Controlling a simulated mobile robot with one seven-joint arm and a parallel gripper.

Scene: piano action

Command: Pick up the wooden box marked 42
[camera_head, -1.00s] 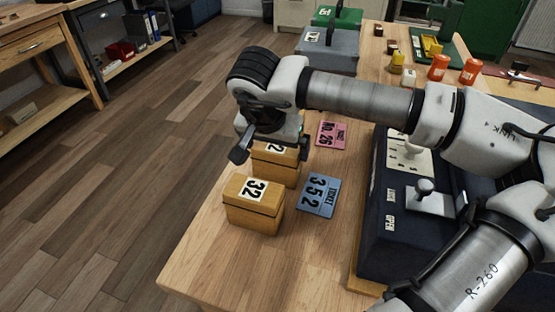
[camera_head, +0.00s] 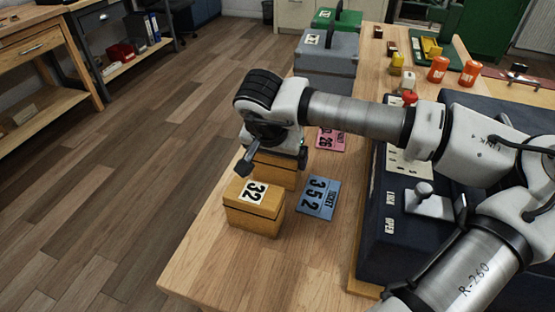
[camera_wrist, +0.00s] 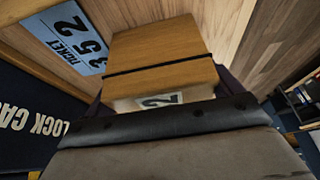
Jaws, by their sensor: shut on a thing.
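A wooden box (camera_head: 277,172) stands behind the box marked 32, with my gripper (camera_head: 273,157) over its top. My gripper is shut on this box, a finger at either side. The wrist view shows the box's wooden body (camera_wrist: 160,48) with a dark seam and a white label partly covered by my gripper. Only a "2" can be read there, so the full number is hidden. I cannot tell whether the box is clear of the table. The wooden box marked 32 (camera_head: 254,210) stands just in front of it.
A blue ticket 352 (camera_head: 318,198) and a pink ticket (camera_head: 331,139) lie to the right on the wooden table (camera_head: 230,265). A dark lever case (camera_head: 382,235) stands further right. A grey box (camera_head: 327,58) and a green box (camera_head: 335,18) stand behind.

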